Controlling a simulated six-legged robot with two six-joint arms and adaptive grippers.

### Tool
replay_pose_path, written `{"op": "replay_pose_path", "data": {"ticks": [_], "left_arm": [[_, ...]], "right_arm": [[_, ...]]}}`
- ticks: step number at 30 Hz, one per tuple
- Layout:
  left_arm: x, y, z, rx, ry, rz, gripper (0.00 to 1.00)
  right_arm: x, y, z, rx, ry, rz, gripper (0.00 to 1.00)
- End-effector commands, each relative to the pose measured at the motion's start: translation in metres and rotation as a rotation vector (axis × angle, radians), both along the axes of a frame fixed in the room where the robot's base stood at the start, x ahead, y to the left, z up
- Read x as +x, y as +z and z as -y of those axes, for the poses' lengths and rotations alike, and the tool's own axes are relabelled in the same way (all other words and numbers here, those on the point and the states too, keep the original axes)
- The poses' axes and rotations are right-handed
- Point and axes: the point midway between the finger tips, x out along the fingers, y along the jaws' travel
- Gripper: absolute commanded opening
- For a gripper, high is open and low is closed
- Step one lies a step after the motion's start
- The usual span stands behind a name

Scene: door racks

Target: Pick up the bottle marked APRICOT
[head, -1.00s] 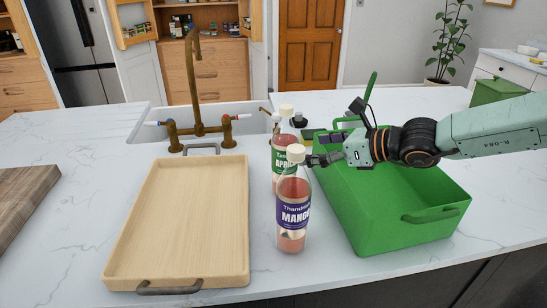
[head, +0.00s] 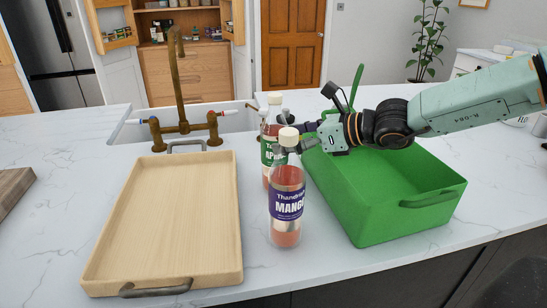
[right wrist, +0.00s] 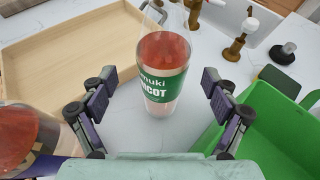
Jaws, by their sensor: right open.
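The apricot bottle (head: 267,151) has a green label and a cream cap, and stands upright on the counter. In the head view it is partly hidden behind the mango bottle (head: 287,205), which has a purple label. In the right wrist view the apricot bottle (right wrist: 163,72) stands centred ahead, between my open right fingers (right wrist: 161,100) but beyond their tips as far as I can tell. My right gripper (head: 298,130) comes in from the right, beside the apricot bottle and behind the mango bottle. My left gripper is not in view.
A wooden tray (head: 226,226) lies left of the bottles. A green crate (head: 368,218) stands close on the right, under my right arm. The mango bottle (right wrist: 30,140) is close to the left finger in the wrist view. A brass tap (head: 179,90) and sink are behind.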

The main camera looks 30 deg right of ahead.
Motion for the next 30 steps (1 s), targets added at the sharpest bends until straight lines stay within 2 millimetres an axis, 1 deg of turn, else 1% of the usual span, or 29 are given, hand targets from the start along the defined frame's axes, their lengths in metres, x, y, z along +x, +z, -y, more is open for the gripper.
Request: {"op": "replay_pose_path", "data": {"ticks": [5,10,15,18,26,27,30], "left_arm": [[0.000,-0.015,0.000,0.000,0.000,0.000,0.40],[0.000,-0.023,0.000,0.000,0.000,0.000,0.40],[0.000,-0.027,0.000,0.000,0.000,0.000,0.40],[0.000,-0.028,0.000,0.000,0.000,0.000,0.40],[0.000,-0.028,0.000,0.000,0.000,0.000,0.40],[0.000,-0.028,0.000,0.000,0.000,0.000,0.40],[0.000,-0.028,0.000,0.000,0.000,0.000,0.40]], "right_arm": [[0.011,-0.011,-0.006,-0.009,0.003,-0.001,0.87],[0.024,-0.019,-0.013,-0.008,0.002,-0.003,0.87],[0.035,-0.023,-0.020,-0.004,0.001,-0.002,0.87],[0.039,-0.024,-0.022,-0.003,0.000,-0.003,0.87],[0.040,-0.023,-0.023,0.001,0.000,-0.001,0.87],[0.040,-0.023,-0.023,0.001,0.000,-0.001,0.86],[0.040,-0.023,-0.023,0.000,0.000,-0.001,0.78]]}}
